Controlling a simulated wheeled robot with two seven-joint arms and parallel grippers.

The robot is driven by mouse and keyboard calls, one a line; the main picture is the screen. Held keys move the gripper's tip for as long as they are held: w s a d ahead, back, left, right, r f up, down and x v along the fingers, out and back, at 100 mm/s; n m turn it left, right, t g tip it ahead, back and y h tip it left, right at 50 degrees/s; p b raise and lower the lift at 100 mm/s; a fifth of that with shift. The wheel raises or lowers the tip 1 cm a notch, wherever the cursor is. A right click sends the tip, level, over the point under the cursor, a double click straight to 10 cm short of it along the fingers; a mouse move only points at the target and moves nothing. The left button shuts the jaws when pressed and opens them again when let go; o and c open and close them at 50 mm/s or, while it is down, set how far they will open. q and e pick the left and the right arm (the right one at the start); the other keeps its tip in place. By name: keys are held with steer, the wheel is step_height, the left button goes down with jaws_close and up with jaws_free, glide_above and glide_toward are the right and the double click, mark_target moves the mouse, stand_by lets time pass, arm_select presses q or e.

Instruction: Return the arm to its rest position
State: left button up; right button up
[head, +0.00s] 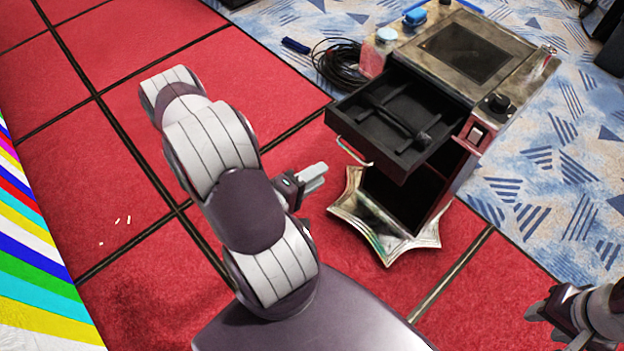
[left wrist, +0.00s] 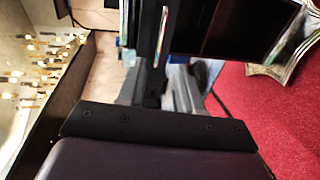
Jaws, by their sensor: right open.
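My left arm comes up through the middle of the head view, bent. Its gripper (head: 314,178) points right, with light grey fingertips close together, in front of the cabinet's open drawer. I see nothing held in it. My right gripper (head: 540,313) is open at the lower right edge of the head view, over the red floor and apart from the cabinet.
A metal-topped cabinet (head: 510,60) stands at the upper right, its black drawer (head: 375,125) pulled out towards my left gripper. Its star-shaped base (head: 385,245) spreads below. A pink bottle (head: 372,58) and a black cable coil (head: 340,65) are near it. Red floor (head: 60,130) at left is mostly clear.

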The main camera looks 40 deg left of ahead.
arm_select(q)
steer(key=shift+s+r, duration=0.15)
steer(key=shift+s, duration=0.35)
